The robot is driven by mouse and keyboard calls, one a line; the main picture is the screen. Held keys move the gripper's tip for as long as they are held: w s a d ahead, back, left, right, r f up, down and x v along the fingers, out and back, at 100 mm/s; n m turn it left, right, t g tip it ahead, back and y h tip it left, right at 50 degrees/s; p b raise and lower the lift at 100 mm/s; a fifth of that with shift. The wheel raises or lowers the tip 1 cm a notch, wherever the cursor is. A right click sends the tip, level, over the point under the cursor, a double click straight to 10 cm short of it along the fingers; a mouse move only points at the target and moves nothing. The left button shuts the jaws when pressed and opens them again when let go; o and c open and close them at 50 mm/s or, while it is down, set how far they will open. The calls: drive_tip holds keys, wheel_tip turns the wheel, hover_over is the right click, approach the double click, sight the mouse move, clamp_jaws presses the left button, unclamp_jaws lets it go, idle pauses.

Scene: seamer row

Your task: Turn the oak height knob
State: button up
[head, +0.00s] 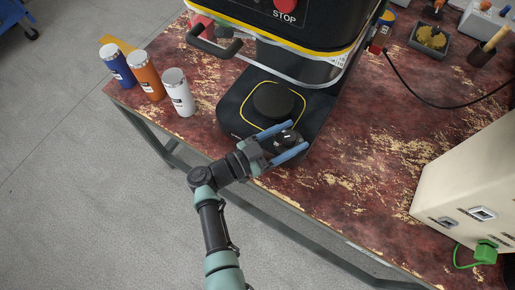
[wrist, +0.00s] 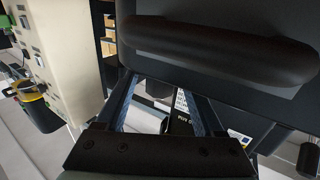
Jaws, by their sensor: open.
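A black knob (head: 287,138) with a small white mark is at the front right corner of the seamer's dark base (head: 232,112). No oak-coloured knob shows. My gripper (head: 299,135) is open, with one blue finger on each side of the knob in the head view; whether they touch it I cannot tell. In the wrist view, the open fingers (wrist: 160,88) frame a gap with a dark piece bearing white lettering; I cannot tell if it is the knob. A round black plate (head: 273,101) sits on the base inside a yellow outline.
Blue (head: 117,66), orange (head: 147,77) and white (head: 178,92) cans stand left of the seamer. A black handle (head: 214,44) juts from its guard. A beige box (head: 475,190) with a green plug stands right. The worn red tabletop (head: 365,165) between is clear.

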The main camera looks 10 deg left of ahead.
drive_tip(key=b+v, duration=0.1)
drive_tip(key=v, duration=1.1)
drive_tip(key=shift+s+a, duration=0.2)
drive_tip(key=shift+s, duration=0.05)
